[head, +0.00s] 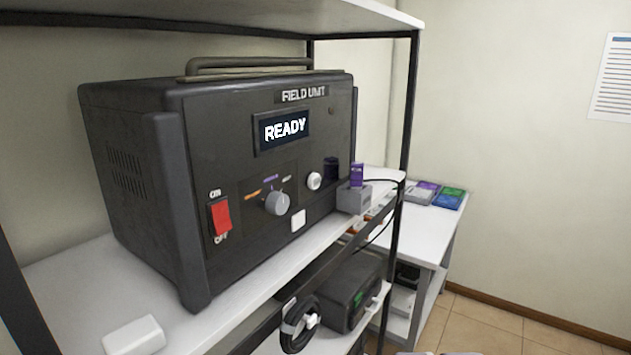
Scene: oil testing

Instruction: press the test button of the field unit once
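The field unit (255,150) is a large dark grey box with a top handle, standing on a white shelf. Its label reads FIELD UNIT and its screen (285,128) reads READY. On its front are a red on/off rocker switch (221,217), a grey rotary knob (277,202) with coloured marks above it, and a round white button (314,181). A white square (298,219) sits lower on the front. I can read no test label, so I cannot tell for certain which is the test button. My gripper is not in view.
A grey block holding a purple-topped item (357,175) stands at the unit's right end. A black shelf post (405,150) rises to the right. A white object (134,336) lies at the front left. Below is a dark device (352,292). A white table (425,232) stands behind.

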